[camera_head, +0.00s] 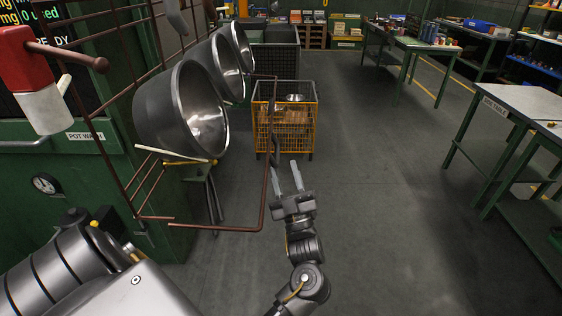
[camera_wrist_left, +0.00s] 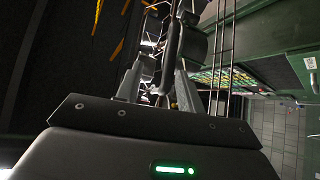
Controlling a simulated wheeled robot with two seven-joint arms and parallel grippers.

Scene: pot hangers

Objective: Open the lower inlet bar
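The lower inlet bar (camera_head: 263,205) is a thin brown rod bent into a frame. It runs out from the rack at the left, then turns up and away, with a dark grip (camera_head: 275,150) on its long side. My left gripper (camera_head: 286,165) is open, with its fingers pointing away just beside this grip. In the left wrist view the dark grip (camera_wrist_left: 173,48) shows between the two spread fingers of the left gripper (camera_wrist_left: 166,50), with a gap on at least the left side. Contact cannot be told. My right gripper is not in view.
Several metal pots (camera_head: 200,110) hang tilted on the wire rack above the bar. A red and white part (camera_head: 45,95) sits at upper left. An orange wire cart (camera_head: 285,120) stands ahead. A worktable (camera_head: 520,100) is at the right. The floor between is clear.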

